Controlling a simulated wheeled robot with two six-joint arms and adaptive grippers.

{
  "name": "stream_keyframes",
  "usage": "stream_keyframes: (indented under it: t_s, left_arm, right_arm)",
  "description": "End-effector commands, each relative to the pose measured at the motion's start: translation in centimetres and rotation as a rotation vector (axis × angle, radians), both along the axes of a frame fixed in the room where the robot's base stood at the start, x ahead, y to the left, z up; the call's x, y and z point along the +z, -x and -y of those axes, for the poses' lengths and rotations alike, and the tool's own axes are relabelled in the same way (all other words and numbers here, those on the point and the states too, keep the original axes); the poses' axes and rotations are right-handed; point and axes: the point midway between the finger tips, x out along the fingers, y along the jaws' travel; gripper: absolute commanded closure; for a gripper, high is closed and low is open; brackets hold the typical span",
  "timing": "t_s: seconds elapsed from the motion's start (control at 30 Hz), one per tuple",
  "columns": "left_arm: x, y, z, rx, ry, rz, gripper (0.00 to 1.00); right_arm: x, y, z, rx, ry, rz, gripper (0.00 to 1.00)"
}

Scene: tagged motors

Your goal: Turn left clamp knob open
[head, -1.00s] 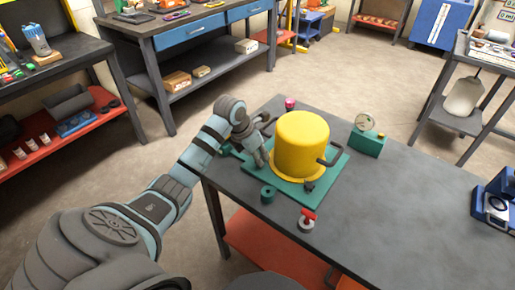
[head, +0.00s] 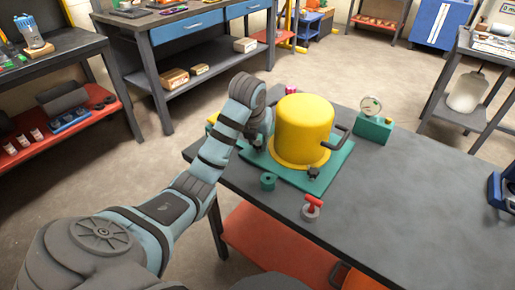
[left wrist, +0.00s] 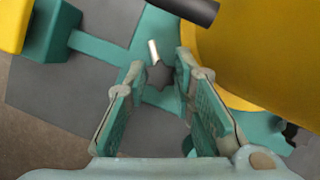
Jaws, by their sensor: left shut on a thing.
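The yellow motor housing (head: 303,125) stands upright on a green base plate (head: 325,172) near the table's edge. My left gripper (head: 256,143) is at the plate's left side, pointing down next to the housing. In the left wrist view, a dark star-shaped clamp knob (left wrist: 160,76) with a pale metal pin sits between the tips of my left gripper (left wrist: 158,78), which is shut on it. Another dark clamp knob (head: 314,172) shows at the plate's front right. The left knob is hidden in the head view. My right gripper is not in view.
A dark handle (head: 338,138) sticks out from the housing's right side. A green ring (head: 268,181) and a red-topped part (head: 312,205) stand in front. A gauge on a green block (head: 373,127) is behind right.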

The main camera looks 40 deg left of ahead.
Motion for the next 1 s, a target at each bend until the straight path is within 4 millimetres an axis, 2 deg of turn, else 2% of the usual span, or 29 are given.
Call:
stream_keyframes:
  t_s: [0.4,0.43,0.53,1.0]
  left_arm:
    - [0.00,0.08,0.03,0.005,0.002,-0.005,1.00]
    - [0.00,0.08,0.03,0.005,0.003,-0.005,0.72]
    - [0.00,0.08,0.03,0.005,0.003,-0.004,0.57]
    - [0.10,0.08,0.03,0.002,0.002,-0.005,0.57]
  right_arm:
    - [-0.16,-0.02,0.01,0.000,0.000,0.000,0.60]
    - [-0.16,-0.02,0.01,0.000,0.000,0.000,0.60]
    - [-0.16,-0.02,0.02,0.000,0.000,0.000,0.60]
    - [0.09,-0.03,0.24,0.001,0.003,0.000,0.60]
